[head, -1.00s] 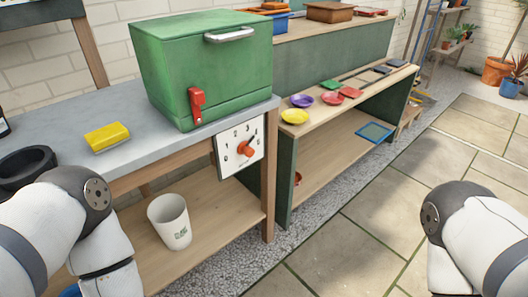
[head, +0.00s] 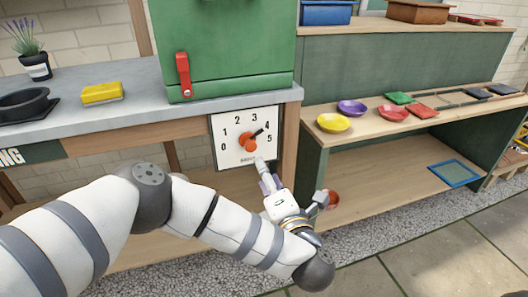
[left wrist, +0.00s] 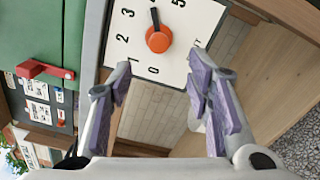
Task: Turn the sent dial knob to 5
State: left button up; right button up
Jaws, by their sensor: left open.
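The dial panel (head: 230,157) is white with numbers 0 to 5 and hangs below the worktop's right end. Its orange-red knob (head: 248,144) has a dark pointer aimed at about 4. In the left wrist view the knob (left wrist: 158,40) is ahead of the fingertips, with its pointer covering the 4. My left gripper (head: 265,172) is just below and in front of the panel, near its lower right edge. In the wrist view the left gripper (left wrist: 158,63) is open and empty, its purple-padded fingers apart and short of the knob. My right gripper is out of view.
A green box (head: 225,50) with a red handle (head: 183,74) stands above the dial. A yellow block (head: 102,94) and a black ring-shaped dish (head: 27,104) are on the grey worktop (head: 150,113). Coloured saucers line the wooden shelf (head: 365,131) at right.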

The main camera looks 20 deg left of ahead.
aim_at(251, 148)
pick_arm(q)
jog(key=b+x, duration=0.1)
jog(key=x, duration=1.1)
jog(key=shift+a+b, duration=0.15)
jog(key=shift+b, duration=0.15)
jog(key=shift+c, duration=0.3)
jog(key=shift+s, duration=0.1)
grip_shut()
